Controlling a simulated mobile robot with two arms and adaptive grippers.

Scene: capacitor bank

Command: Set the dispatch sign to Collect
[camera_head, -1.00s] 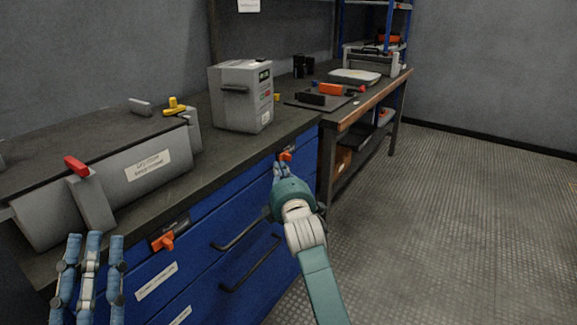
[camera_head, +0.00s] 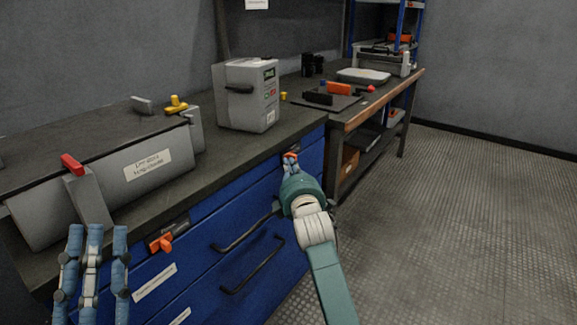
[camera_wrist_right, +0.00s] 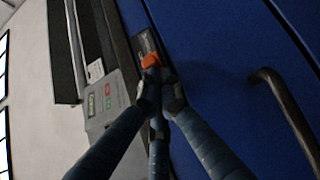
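An orange knob (camera_head: 290,156) on a small dark plate sits on the blue cabinet front, below the counter edge. It also shows in the right wrist view (camera_wrist_right: 151,61), beside the dark plate (camera_wrist_right: 147,44). My right gripper (camera_head: 289,166) is at this knob. In the wrist view its fingertips (camera_wrist_right: 161,82) come close together at the knob and partly cover it; whether they grip it is unclear. A second orange knob (camera_head: 162,243) sits further left on the cabinet front. My left gripper (camera_head: 92,232) is open and empty, in front of the cabinet. I cannot read any sign lettering.
The blue cabinet has drawer handles (camera_head: 252,265) standing out below the knobs. A grey box with buttons (camera_head: 246,95) stands on the counter (camera_head: 215,165). The floor (camera_head: 470,220) to the right is clear.

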